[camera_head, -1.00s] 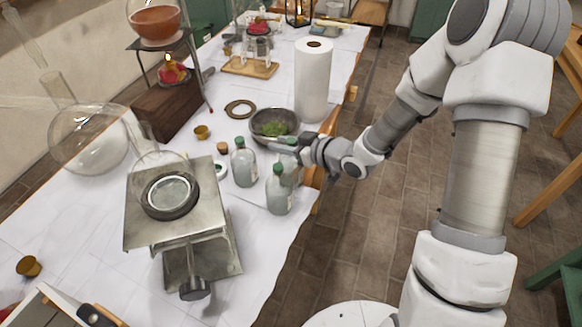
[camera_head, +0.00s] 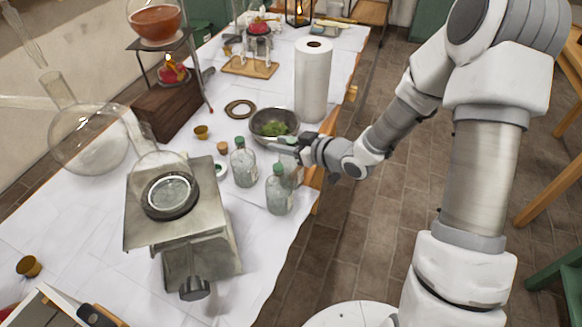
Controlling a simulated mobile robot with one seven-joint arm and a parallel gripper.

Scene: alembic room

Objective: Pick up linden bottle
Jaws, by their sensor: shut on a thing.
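Two clear glass bottles with green caps stand on the white cloth, one at the left (camera_head: 243,166) and one nearer the front edge (camera_head: 279,194). A third bottle (camera_head: 293,172) shows partly behind the front one, beneath my gripper (camera_head: 284,148). My gripper reaches in from the right and is shut at this third bottle's top, with its fingers hiding the cap. I cannot read any label, so I cannot tell which bottle is linden. Whether the held bottle touches the table is hidden.
A metal bowl of green herbs (camera_head: 273,127) sits just behind my gripper, and a paper towel roll (camera_head: 313,82) stands beyond. A metal stand (camera_head: 140,215) is left of the bottles. A large glass flask (camera_head: 88,142) lies further left. The table's right edge is close.

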